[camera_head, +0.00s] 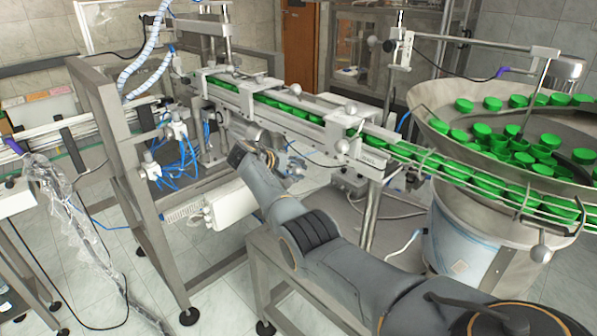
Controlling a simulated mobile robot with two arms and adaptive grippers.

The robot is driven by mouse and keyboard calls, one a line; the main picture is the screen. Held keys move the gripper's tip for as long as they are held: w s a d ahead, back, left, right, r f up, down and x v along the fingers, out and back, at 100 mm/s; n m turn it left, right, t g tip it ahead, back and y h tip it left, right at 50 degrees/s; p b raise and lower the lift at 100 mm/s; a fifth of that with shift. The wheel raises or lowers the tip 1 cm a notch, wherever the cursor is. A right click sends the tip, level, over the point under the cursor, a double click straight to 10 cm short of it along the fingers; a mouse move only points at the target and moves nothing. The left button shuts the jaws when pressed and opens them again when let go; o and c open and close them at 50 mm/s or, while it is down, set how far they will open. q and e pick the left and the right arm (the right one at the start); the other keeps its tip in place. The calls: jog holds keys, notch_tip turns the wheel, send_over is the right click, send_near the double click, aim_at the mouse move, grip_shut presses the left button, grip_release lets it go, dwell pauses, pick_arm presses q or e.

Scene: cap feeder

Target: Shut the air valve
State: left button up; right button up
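My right arm comes in from the lower right and reaches up to the underside of the cap conveyor. My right gripper (291,168) is small and partly hidden by my own wrist, just below the conveyor rail. I cannot make out whether its fingers are open or shut, or whether they touch anything. I cannot pick out the air valve for certain; the area around the gripper is cluttered with fittings and thin tubes. Blue air tubes (178,165) hang from fittings on the frame left of the gripper. My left gripper is not in view.
The conveyor (300,118) carries green caps (266,98) from the round feeder bowl (440,98) at right. A grey metal frame (128,160) stands at left, beside a white box (232,203) below the conveyor. Open tiled floor shows at the lower middle.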

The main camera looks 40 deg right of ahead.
jog(key=o, duration=0.4)
jog(key=shift+w+a, duration=0.1)
jog(key=shift+a, duration=0.15)
jog(key=shift+r, duration=0.1)
jog(key=shift+a+r, duration=0.3)
jog(key=shift+a, duration=0.1)
jog(key=v, duration=1.1)
jog(key=shift+a, duration=0.1)
jog(key=shift+f, duration=0.15)
